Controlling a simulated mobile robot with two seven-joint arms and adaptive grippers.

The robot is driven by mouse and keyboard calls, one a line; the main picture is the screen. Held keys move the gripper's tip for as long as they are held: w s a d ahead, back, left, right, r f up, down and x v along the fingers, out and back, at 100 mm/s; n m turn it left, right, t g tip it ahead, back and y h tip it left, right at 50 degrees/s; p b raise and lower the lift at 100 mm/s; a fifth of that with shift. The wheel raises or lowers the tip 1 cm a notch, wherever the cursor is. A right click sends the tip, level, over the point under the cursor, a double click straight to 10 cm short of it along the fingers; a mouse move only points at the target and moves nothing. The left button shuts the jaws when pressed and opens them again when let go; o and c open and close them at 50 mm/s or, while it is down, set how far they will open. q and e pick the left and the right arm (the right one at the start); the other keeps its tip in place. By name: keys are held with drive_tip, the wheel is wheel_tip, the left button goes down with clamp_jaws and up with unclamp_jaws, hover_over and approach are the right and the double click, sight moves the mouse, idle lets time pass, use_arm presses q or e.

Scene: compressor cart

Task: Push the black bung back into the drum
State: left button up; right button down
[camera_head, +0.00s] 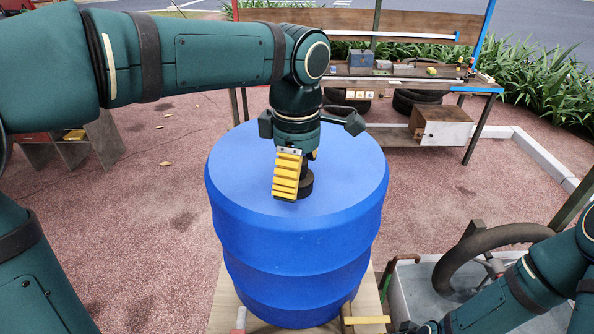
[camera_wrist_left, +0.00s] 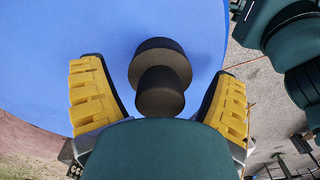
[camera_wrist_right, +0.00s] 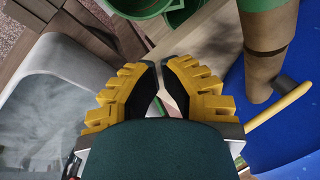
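The black bung (camera_wrist_left: 160,75) is a stepped dark cylinder, with a wide disc and a narrower knob, on the blue drum's top. In the head view the bung (camera_head: 305,184) is partly hidden by my left gripper. The blue drum (camera_head: 290,250) stands upright under my left arm. My left gripper (camera_head: 288,192) points down over the drum. In the left wrist view its yellow-backed fingers are spread on either side of the bung, with a gap on each side.
A grey tub (camera_head: 415,290) with a thick dark hose (camera_head: 470,255) stands right of the drum. A yellow-handled tool (camera_wrist_right: 280,108) and a tan cylinder (camera_wrist_right: 268,50) are near my right gripper. A workbench (camera_head: 400,78) stands behind. The drum top around the bung is clear.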

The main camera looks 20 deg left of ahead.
use_arm(q)
wheel_tip(320, 180, up, 12)
idle(0.7)
